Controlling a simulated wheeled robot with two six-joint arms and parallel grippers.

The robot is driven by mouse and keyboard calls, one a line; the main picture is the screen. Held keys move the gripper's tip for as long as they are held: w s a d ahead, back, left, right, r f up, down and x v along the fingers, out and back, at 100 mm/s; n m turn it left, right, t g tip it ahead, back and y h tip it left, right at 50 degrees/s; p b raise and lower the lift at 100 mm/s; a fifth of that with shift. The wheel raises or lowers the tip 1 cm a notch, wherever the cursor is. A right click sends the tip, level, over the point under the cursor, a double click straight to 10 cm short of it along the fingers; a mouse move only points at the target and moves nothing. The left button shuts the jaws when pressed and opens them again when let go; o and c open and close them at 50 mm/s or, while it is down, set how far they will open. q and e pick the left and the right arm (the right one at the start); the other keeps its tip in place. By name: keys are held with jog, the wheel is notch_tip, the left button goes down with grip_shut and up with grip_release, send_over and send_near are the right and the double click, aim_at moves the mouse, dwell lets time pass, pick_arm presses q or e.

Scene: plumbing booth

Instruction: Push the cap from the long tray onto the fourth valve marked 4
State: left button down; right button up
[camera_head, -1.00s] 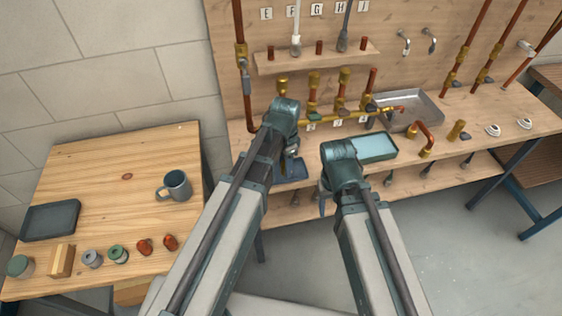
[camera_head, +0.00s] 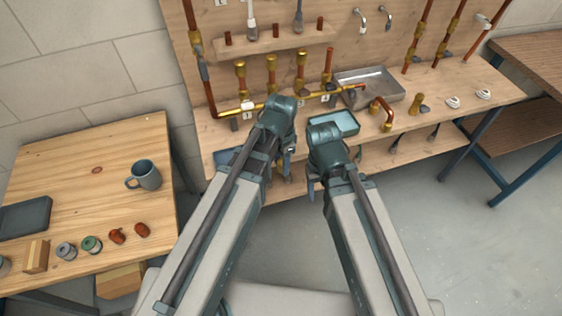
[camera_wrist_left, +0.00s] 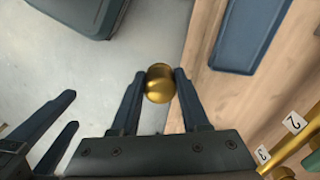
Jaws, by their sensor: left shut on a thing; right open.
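My left gripper (camera_wrist_left: 160,88) is shut on a brass cap (camera_wrist_left: 159,83). It holds the cap clear of the bench, in front of the bench edge. In the head view my left gripper (camera_head: 287,168) is partly hidden by its own wrist. My right gripper (camera_head: 314,184) is open and empty, beside it to the right. The fourth valve (camera_head: 328,66) is the rightmost riser on the brass manifold and shows a bare copper top; the other three have brass caps. A long blue tray (camera_wrist_left: 249,35) lies empty on the bench.
A teal tray (camera_head: 345,124) and a metal basin (camera_head: 385,88) are on the bench. Tags 2 and 3 show beside the brass pipe (camera_wrist_left: 275,158). A side table (camera_head: 100,190) at left holds a mug (camera_head: 145,175) and several small parts. The floor at right is clear.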

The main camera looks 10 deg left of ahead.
aim_at(281, 161)
pick_arm(q)
jog(key=shift+r+p, duration=2.2)
jog(key=shift+r, duration=0.1)
pick_arm(e)
notch_tip(281, 161, up, 4)
jog(key=shift+r, duration=0.25)
jog(key=shift+c, duration=0.4)
